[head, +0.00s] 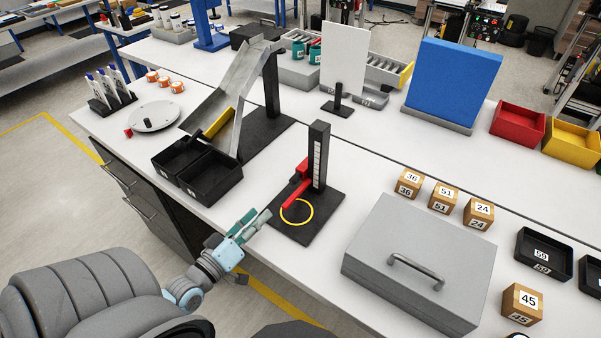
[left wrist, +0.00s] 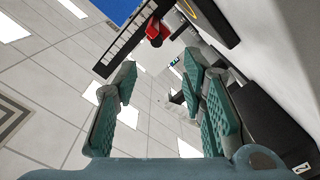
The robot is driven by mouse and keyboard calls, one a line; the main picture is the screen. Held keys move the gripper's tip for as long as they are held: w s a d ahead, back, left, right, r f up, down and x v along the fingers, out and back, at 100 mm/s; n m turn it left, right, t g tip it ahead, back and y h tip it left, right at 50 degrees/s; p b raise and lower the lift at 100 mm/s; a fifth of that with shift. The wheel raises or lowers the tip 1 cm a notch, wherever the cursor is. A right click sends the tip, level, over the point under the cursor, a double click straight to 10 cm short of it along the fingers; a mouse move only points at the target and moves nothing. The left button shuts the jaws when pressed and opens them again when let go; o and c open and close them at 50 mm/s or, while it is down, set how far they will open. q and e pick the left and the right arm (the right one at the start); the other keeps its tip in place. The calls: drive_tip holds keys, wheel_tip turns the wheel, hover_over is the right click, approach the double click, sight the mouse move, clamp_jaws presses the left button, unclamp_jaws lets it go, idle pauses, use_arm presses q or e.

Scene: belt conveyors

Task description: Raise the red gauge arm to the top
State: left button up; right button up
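The gauge is a black upright post (head: 319,150) with a white scale on a black base plate (head: 322,222). Its red arm (head: 297,191) sits low on the post and reaches out over a yellow ring (head: 297,212) on the plate. My left gripper (head: 253,222) is just left of the base plate near the table's front edge, apart from the red arm. In the left wrist view the left gripper (left wrist: 158,76) is open and empty; the red arm (left wrist: 154,32) and scaled post (left wrist: 125,42) show beyond its fingertips. My right gripper is out of view.
Black bins (head: 208,177) and a metal chute (head: 232,90) stand left of the gauge. A grey lidded box (head: 420,265) with a handle is to the right. Numbered wooden blocks (head: 443,198) and a white panel (head: 344,58) stand farther back. Some bare table surrounds the gauge plate.

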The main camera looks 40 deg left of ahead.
use_arm(q)
drive_tip(key=b, duration=0.1)
approach(292, 182)
drive_tip(key=w, duration=0.3)
drive_tip(key=shift+a, duration=0.1)
drive_tip(key=w, duration=0.2)
drive_tip(key=w+b, duration=0.1)
drive_tip(key=w, duration=0.1)
drive_tip(key=w+b, duration=0.1)
drive_tip(key=shift+w+f, duration=0.4)
drive_tip(key=shift+w, duration=0.3)
drive_tip(key=shift+s+r, duration=0.2)
drive_tip(key=shift+r, duration=0.1)
drive_tip(key=shift+w, duration=0.1)
clamp_jaws()
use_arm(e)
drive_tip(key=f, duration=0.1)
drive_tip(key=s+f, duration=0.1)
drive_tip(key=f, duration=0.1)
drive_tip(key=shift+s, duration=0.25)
